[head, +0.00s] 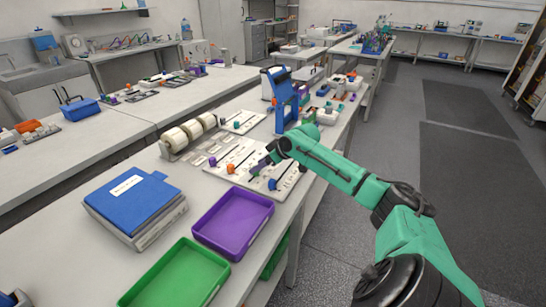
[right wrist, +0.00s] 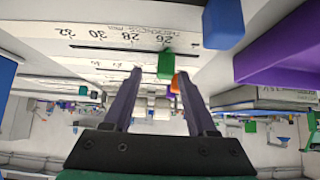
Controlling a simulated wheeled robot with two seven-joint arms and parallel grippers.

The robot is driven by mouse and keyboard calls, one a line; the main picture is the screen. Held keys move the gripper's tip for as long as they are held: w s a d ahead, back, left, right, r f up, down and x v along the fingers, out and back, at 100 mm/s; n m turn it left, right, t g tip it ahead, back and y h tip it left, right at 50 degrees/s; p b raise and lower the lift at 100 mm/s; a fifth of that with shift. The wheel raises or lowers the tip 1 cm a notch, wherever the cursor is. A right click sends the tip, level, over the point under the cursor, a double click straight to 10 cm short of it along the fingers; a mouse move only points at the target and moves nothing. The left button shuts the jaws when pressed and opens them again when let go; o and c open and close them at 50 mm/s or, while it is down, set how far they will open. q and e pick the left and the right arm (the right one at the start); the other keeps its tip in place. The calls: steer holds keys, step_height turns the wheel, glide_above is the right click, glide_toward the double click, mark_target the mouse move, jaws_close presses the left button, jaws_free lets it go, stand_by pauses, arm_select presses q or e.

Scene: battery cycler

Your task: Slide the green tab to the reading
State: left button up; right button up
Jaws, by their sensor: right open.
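A white slider board (head: 240,158) lies on the bench, with an orange tab (head: 231,168) and a blue tab (head: 272,184) on it. My right gripper (head: 259,168) is low over the board between these tabs, its fingers pointing left. In the right wrist view, my right gripper (right wrist: 160,73) is open, with the green tab (right wrist: 166,66) showing between its fingertips; whether they touch it I cannot tell. A printed scale (right wrist: 120,37) with 26, 28, 30 and 32 appears upside down beside it. In the head view, my gripper seems to hide the green tab. My left gripper is not in view.
A purple tray (head: 234,224), a green tray (head: 178,277) and a blue binder (head: 133,195) lie nearer on the bench. A blue stand (head: 285,98) and white rollers (head: 190,130) stand behind the board. The blue tab (right wrist: 222,24) is close to my right finger in the right wrist view.

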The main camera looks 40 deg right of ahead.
steer(key=b+v, duration=0.1)
steer(key=v, duration=1.1)
steer(key=shift+s+r, duration=0.1)
